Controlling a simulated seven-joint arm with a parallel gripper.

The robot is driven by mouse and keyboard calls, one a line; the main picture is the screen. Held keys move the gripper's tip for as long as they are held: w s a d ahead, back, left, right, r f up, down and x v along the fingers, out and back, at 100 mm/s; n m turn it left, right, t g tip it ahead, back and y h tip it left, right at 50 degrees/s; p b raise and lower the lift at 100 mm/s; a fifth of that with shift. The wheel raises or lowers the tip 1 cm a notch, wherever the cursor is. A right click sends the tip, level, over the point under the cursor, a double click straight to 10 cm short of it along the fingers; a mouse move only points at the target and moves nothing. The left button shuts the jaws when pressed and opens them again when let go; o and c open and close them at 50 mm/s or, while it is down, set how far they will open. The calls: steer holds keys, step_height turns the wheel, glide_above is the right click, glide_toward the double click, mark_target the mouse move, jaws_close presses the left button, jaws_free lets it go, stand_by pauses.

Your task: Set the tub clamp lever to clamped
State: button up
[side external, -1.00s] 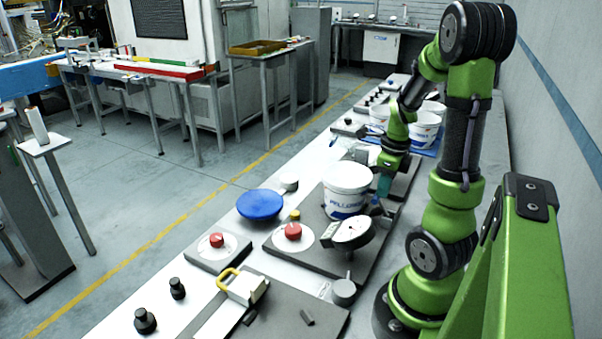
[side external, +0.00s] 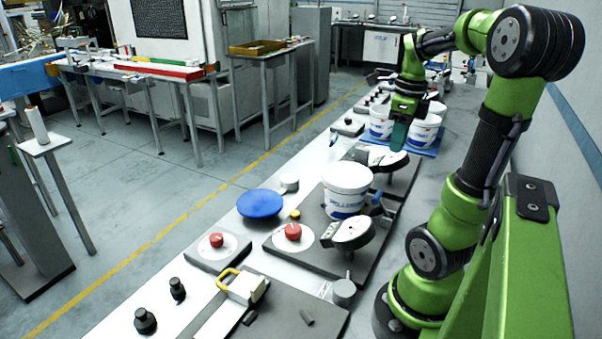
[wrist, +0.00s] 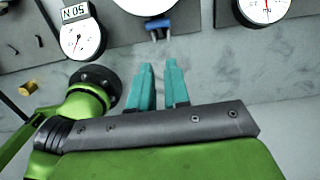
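The white tub (side external: 346,192) with blue lettering stands upright on a dark plate (side external: 308,250). A blue clamp lever (side external: 378,201) sits low at the tub's right side. In the wrist view the lever (wrist: 155,24) shows at the edge of the tub (wrist: 148,4), with a dark fitting below it. My gripper (side external: 395,148) is raised behind and to the right of the tub, apart from the lever. In the wrist view its teal fingers (wrist: 158,68) are apart with nothing between them, pointing towards the lever. The lever's exact setting cannot be told.
A dial gauge (side external: 352,231) stands in front of the tub, and another (side external: 380,157) behind it. More white tubs (side external: 423,130) stand on a blue mat at the back. A blue disc (side external: 262,204) and red knobs (side external: 293,232) are left of the tub.

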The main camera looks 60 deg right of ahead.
mark_target(378, 194)
steer(key=o, duration=0.4)
steer(key=w+r, duration=0.2)
steer(key=w, duration=0.1)
steer(key=shift+g, duration=0.4)
steer(key=o, duration=0.3)
steer(key=shift+f, duration=0.15)
steer(key=o, duration=0.7)
step_height(378, 194, down, 4)
steer(key=shift+a+f, duration=0.1)
step_height(378, 194, down, 12)
steer(key=shift+f, duration=0.15)
